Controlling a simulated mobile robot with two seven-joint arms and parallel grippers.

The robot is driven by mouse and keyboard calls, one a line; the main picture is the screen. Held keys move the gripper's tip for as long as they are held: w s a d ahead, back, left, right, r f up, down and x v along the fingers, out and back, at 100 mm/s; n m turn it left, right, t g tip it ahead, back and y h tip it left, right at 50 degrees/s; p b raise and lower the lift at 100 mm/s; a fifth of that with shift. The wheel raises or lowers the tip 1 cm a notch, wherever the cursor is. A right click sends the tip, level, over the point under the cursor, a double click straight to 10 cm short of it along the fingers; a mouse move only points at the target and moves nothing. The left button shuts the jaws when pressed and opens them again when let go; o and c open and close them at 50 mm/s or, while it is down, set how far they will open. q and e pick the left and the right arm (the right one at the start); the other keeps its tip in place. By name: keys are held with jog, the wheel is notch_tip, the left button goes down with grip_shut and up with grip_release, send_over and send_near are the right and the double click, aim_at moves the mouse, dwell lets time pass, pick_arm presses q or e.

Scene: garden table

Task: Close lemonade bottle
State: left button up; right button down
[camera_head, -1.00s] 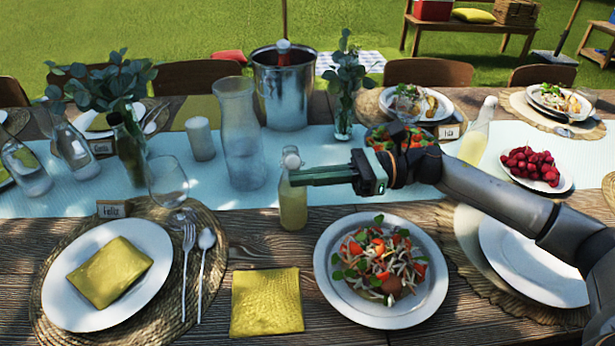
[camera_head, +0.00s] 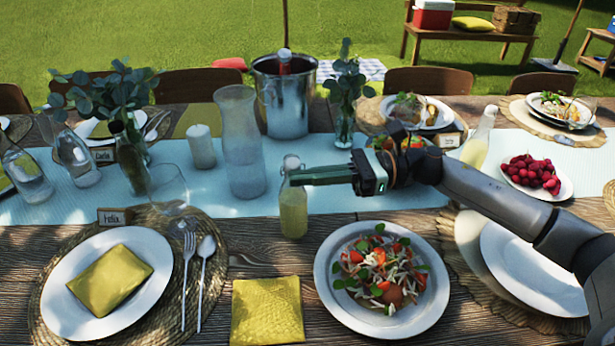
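A small lemonade bottle (camera_head: 293,212) with pale yellow contents stands upright on the table near the runner's front edge. Its pale top (camera_head: 291,162) shows just above my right gripper; how the stopper sits is too small to tell. My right gripper (camera_head: 291,178) reaches in from the right, with its green-black fingers level across the bottle's neck. The fingers overlap in this view, so their gap and any grip on the neck are hidden. A second lemonade bottle (camera_head: 478,141) stands further back on the right. My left gripper is not in view.
A glass carafe (camera_head: 241,150) stands close behind left of the bottle, with a metal bucket (camera_head: 285,98) further back. A salad plate (camera_head: 326,290) lies front right, a yellow napkin (camera_head: 267,310) in front. Another plate (camera_head: 60,305) is at left.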

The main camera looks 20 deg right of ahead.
jog(key=shift+w+d+r, duration=0.1)
jog(key=shift+w+r, duration=0.25)
jog(key=shift+w, duration=0.15)
jog(key=shift+w+d+r, duration=0.1)
jog(key=shift+w+r, duration=0.2)
jog(key=shift+w, duration=0.15)
jog(key=shift+s+b, duration=0.15)
jog(key=shift+b, duration=0.15)
dwell(0.3)
jog(key=shift+s+r, duration=0.1)
jog(key=shift+s, duration=0.35)
jog(key=s+d+r+b, duration=0.1)
jog(key=d+b, duration=0.3)
jog(key=d, duration=0.2)
jog(key=shift+s+d+r, duration=0.2)
jog(key=shift+d+r, duration=0.15)
jog(key=shift+r, duration=0.05)
